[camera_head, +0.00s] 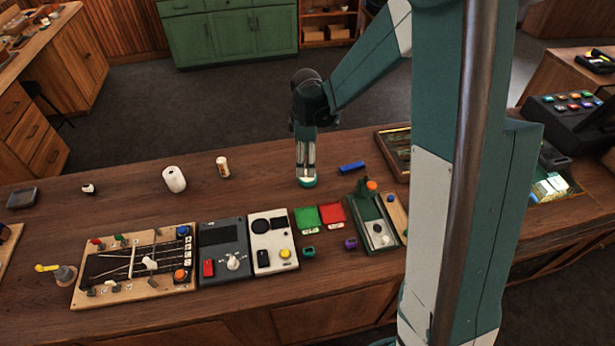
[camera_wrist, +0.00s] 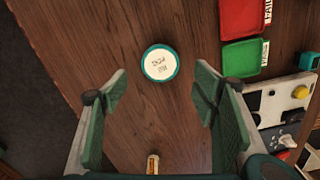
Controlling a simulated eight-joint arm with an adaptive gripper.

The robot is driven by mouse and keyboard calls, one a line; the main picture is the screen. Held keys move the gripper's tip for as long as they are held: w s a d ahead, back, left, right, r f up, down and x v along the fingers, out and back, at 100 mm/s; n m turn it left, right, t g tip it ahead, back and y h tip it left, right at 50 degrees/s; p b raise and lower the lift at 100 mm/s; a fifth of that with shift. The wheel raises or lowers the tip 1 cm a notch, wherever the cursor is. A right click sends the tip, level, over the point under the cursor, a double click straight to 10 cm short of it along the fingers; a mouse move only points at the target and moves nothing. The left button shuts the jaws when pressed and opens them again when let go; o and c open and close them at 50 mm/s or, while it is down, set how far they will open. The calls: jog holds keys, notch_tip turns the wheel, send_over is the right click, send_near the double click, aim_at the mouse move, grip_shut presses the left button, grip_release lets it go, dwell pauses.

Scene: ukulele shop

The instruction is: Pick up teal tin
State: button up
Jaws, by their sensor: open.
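The teal tin is a small round tin with a teal rim and a pale lid bearing dark handwriting. In the wrist view the tin (camera_wrist: 160,63) lies flat on the wooden counter, ahead of and roughly centred between my fingertips. In the head view the tin (camera_head: 307,182) shows right at the lower end of my gripper (camera_head: 306,165), partly covered by the fingers. My gripper points down, and in the wrist view its two fingers (camera_wrist: 161,88) are spread wide with nothing between them. I cannot tell the exact height of the fingertips above the counter.
A small bottle (camera_head: 222,167) and white roll (camera_head: 174,179) stand left. Control boxes line the front.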

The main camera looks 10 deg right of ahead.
aim_at(306, 182)
jog(key=shift+f, duration=0.15)
jog(key=shift+f, duration=1.15)
jog(key=shift+f, duration=0.1)
jog(key=shift+d+f+p, duration=0.1)
jog(key=shift+f+p, duration=0.4)
jog(key=shift+f, duration=2)
jog(key=shift+c, duration=0.5)
jog(key=c, duration=0.9)
